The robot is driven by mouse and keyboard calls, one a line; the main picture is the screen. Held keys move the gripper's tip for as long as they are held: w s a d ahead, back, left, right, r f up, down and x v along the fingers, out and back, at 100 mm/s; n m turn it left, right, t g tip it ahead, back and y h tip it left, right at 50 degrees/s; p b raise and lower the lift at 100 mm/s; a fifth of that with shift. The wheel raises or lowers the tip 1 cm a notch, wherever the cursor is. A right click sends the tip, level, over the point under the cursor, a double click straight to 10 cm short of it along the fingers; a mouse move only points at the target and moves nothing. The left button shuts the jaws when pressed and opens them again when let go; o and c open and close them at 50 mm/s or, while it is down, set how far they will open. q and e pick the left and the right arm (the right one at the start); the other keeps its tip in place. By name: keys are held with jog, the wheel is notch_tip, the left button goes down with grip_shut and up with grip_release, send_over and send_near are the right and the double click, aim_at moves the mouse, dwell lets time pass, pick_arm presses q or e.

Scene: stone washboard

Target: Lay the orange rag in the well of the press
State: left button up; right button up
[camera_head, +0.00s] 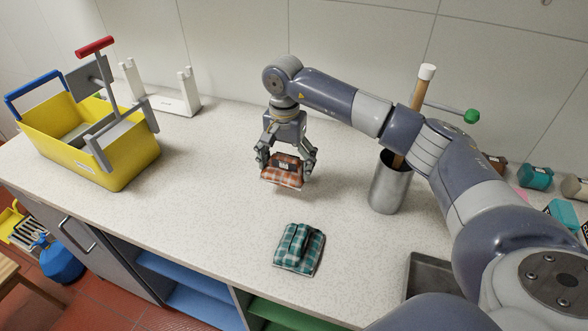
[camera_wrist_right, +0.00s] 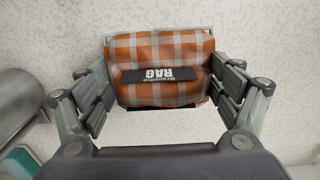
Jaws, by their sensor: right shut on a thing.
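My right gripper (camera_head: 287,165) is shut on the orange checked rag (camera_head: 283,180), a folded bundle with a dark label. In the right wrist view the rag (camera_wrist_right: 158,55) sits between the two fingers, its label reading RAG. It appears held above the counter. The yellow press (camera_head: 131,173) stands at the left of the counter, with a red-handled lever (camera_head: 95,46) and a grey plate (camera_head: 89,83) over it. My left gripper is not in view.
A green checked rag (camera_head: 299,250) lies on the counter in front of my right gripper. A metal cylinder (camera_head: 387,193) with a wooden-handled tool stands to its right. A white stand (camera_head: 178,106) is behind the press. The counter between press and gripper is clear.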

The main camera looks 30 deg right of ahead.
jog(key=shift+d+f, duration=0.15)
jog(key=shift+f, duration=0.6)
notch_tip(320, 180, down, 3)
jog(key=shift+p, duration=0.65)
jog(key=shift+f, duration=0.45)
jog(key=o, duration=0.6)
jog(key=shift+b, duration=0.3)
jog(key=shift+c, duration=0.2)
jog(key=o, duration=0.3)
